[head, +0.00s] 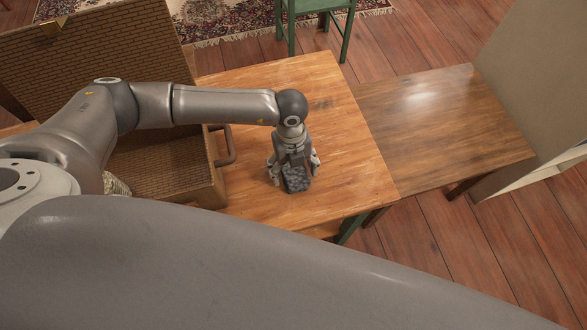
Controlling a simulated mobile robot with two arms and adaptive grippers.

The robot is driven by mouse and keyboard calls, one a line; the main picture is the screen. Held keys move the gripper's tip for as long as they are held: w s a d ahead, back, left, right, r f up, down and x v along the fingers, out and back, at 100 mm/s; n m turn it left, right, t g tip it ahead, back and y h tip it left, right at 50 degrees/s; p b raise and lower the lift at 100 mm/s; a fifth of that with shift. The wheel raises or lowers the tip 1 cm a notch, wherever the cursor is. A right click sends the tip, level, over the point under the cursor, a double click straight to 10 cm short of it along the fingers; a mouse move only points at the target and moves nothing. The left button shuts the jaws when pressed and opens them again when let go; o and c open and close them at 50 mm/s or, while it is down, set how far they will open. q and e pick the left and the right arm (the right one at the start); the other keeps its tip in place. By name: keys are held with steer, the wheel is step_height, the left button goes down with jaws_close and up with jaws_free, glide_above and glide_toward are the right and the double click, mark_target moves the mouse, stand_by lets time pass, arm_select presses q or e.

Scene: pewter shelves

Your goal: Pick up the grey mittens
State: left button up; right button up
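The grey mittens (296,182) are a small mottled grey bundle on the wooden table, near the middle of the head view. My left gripper (295,172) is right over them, pointing down, with one finger on each side. Whether the fingers press on the mittens or stand slightly apart from them, I cannot tell. The upper part of the mittens is hidden by the gripper. My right gripper is not in view.
A large open woven case (165,172) with a handle stands left of the gripper. The orange-brown table (350,170) is clear right of the mittens. A darker bare table (440,120) adjoins it, and a green chair (345,35) stands behind.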

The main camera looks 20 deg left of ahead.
arm_select(q)
steer(key=c, duration=0.8)
steer(key=shift+c, duration=0.2)
